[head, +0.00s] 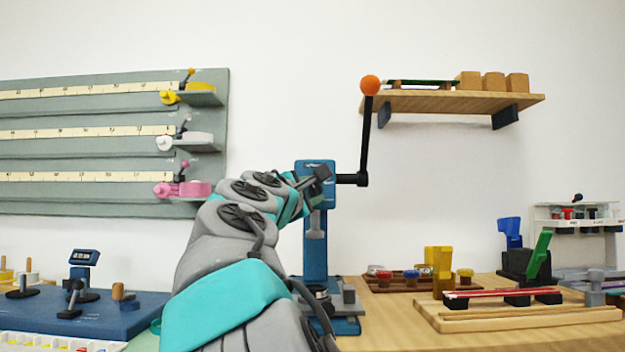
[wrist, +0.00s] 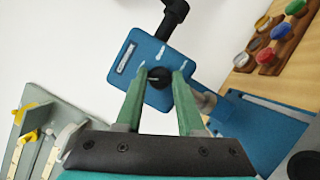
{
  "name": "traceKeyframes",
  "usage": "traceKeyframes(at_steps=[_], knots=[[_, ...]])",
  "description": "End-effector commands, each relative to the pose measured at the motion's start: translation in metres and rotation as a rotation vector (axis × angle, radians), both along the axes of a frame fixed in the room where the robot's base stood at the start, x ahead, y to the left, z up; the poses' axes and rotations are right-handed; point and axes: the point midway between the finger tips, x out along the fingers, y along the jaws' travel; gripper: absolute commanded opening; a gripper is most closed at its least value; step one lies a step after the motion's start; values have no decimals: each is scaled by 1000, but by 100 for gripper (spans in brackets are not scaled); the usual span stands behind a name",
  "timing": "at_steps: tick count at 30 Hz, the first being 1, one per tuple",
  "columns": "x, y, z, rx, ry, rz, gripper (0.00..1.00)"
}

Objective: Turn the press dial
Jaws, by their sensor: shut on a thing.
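The blue press (head: 316,245) stands upright on the wooden counter, with a black crank arm ending in an orange ball at its upper right. In the wrist view its blue head plate (wrist: 145,52) appears tilted, with pale markings around the small black press dial (wrist: 160,74). My gripper (wrist: 158,80) has its two green fingers on either side of the dial and is shut on it. In the head view my arm reaches up to the press head, and the dial and fingertips cannot be made out there.
The crank (head: 365,135) sticks out right of the press head. A wooden shelf (head: 455,100) hangs to its right. Grey tape rails (head: 110,115) are on the wall at left.

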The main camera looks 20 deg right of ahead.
Motion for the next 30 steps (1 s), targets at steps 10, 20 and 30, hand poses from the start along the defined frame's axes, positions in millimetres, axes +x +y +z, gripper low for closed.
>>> traceKeyframes(at_steps=[10,20,30], knots=[[0,1,5,314,-102,1,0],[0,-1,4,614,-197,-3,0],[0,-1,5,921,-298,-1,0]])
